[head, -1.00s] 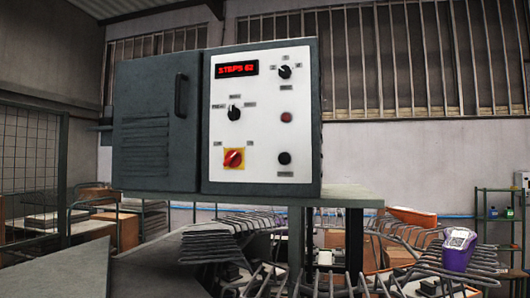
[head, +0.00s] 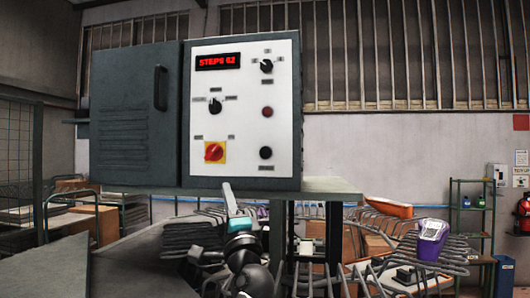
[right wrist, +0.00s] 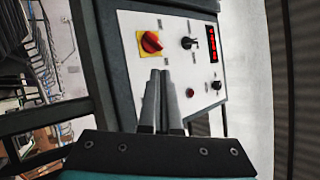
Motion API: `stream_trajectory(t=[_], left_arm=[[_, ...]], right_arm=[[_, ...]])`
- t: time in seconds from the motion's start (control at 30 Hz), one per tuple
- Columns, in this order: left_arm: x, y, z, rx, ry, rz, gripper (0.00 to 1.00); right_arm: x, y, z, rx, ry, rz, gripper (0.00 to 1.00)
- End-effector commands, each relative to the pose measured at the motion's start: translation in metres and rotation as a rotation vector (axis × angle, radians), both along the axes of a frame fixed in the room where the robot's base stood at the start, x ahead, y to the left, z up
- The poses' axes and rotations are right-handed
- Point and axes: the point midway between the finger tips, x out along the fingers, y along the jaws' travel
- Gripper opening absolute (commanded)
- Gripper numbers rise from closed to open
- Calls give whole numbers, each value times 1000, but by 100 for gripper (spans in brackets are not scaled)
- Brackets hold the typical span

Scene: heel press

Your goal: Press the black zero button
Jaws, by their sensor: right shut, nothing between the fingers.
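The white control panel (head: 240,160) is on the front of a dark grey cabinet. The black button (head: 265,153) is at the panel's lower right, below a red round light or button (head: 267,112). My right gripper (head: 230,198) is in front of and below the panel's lower edge, left of the black button. In the right wrist view its fingers (right wrist: 164,80) are shut and empty and point towards the panel, and the black button is hidden behind them. I cannot tell whether they touch the panel. My left gripper is not in view.
The cabinet stands on a table (head: 330,186).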

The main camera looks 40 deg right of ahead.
Motion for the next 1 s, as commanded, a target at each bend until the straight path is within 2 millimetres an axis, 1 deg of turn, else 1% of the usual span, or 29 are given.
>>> stream_trajectory(t=[0.03,0.1,0.2,0.3,0.43,0.77,0.87,1.0], left_arm=[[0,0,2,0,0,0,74],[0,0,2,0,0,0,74],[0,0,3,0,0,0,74],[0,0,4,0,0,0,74],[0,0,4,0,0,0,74],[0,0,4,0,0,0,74],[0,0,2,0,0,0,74],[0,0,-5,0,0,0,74]], right_arm=[[-6,-10,20,53,-71,-1,0],[-15,-23,41,119,-158,1,0],[-27,-38,63,196,-259,6,0],[-35,-47,75,243,-323,11,0],[-39,-53,82,271,-360,12,0],[-39,-53,82,272,-361,13,0],[-37,-55,81,271,-360,13,0],[-30,-64,81,268,-361,14,0]])
